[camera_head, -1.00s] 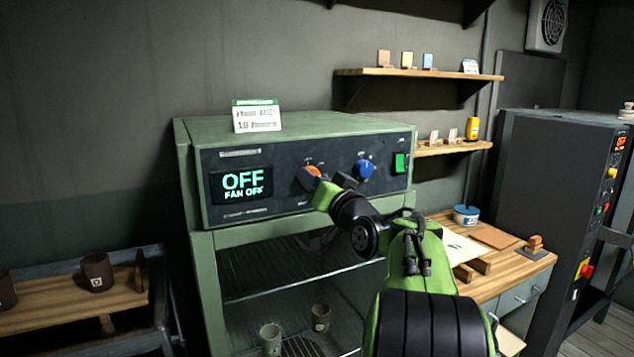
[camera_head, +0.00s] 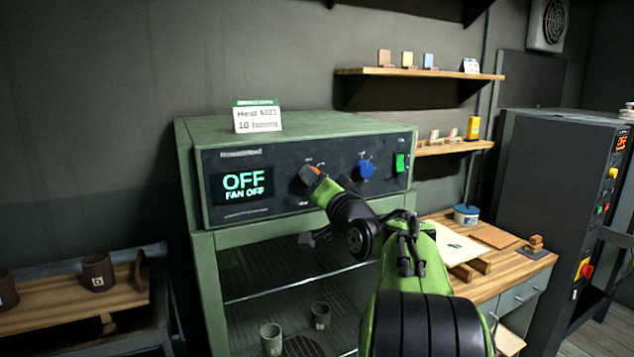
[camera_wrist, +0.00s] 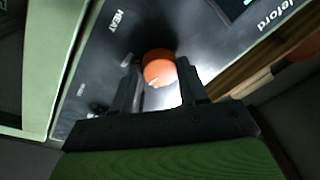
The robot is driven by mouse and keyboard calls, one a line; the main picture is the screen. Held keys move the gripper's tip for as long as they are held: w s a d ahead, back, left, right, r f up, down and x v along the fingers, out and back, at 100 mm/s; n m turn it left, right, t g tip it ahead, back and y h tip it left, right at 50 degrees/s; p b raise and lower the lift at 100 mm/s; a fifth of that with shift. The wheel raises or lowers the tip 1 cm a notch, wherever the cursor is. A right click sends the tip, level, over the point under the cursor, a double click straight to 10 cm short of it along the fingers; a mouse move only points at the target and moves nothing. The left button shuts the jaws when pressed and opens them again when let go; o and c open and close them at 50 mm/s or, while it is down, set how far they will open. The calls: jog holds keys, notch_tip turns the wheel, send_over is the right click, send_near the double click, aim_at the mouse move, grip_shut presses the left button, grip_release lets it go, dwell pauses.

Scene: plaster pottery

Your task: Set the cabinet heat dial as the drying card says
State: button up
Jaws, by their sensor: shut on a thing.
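The green drying cabinet (camera_head: 213,235) has a dark control panel on its upper front. Its orange heat dial (camera_head: 316,170) is mostly hidden by my gripper in the head view. In the wrist view, the orange dial (camera_wrist: 159,68) sits between my two fingers, beside the word HEAT. My gripper (camera_wrist: 157,85) is shut on the dial. A lit display (camera_head: 243,186) reads OFF and FAN OFF. The drying card (camera_head: 257,118) stands on top of the cabinet. It seems to read Heat MED and 10, followed by a blurred word.
A blue knob (camera_head: 366,168) and a green switch (camera_head: 400,162) are to the right of the dial.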

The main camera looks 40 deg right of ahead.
jog(key=o, duration=1.1)
jog(key=shift+c, duration=0.2)
jog(key=b+v, duration=0.4)
jog(key=v, duration=1.2)
jog(key=shift+w, duration=0.15)
